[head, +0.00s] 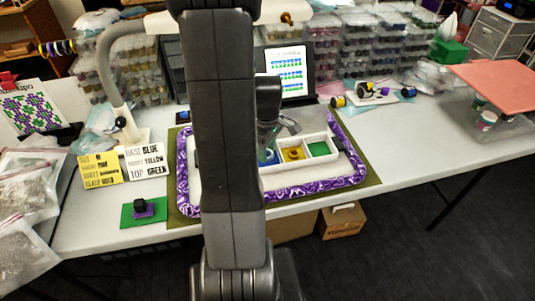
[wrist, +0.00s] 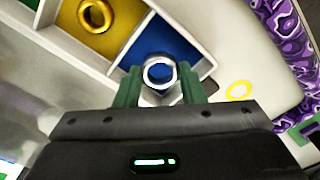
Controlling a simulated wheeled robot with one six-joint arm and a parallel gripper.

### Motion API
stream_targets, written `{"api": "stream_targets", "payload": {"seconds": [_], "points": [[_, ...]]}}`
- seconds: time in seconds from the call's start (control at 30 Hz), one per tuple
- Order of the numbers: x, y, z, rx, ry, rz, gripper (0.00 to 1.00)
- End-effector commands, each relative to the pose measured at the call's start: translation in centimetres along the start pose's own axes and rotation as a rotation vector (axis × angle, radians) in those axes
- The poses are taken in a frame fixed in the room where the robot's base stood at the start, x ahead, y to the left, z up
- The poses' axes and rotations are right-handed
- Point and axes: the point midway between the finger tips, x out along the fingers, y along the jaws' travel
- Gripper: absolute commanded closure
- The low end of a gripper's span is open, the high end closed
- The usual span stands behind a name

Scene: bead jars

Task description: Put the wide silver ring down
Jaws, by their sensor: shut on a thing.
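The silver ring (wrist: 159,72) shows between the green-tipped fingers of my gripper (wrist: 160,88) in the wrist view. My gripper is shut on it. The ring overlaps the blue compartment (wrist: 172,45) of the white tray, near its lower corner; its height above the floor is hard to tell. A gold ring (wrist: 94,16) lies in the yellow compartment (wrist: 115,42) beside it. In the head view the tray (head: 300,165) has blue, yellow and green sections, and my gripper (head: 268,138) is over the blue end.
A purple-patterned rim (head: 345,182) surrounds the work area.

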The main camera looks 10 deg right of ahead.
Motion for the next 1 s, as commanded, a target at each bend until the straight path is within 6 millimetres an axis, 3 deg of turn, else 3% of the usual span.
{"api": "stream_targets", "payload": {"seconds": [0.13, 0.53, 0.57, 0.67, 1.0], "points": [[1.6, 0.0, 0.0, 0.0, -0.001, -0.001, 0.89], [2.2, 0.0, 0.0, 0.0, 0.0, 0.0, 0.89], [2.2, 0.0, 0.0, 0.0, 0.0, 0.0, 0.62], [2.0, 0.0, 0.0, 0.0, 0.0, 0.0, 0.42], [1.8, 0.0, 0.0, 0.0, 0.0, 0.0, 0.42]]}}
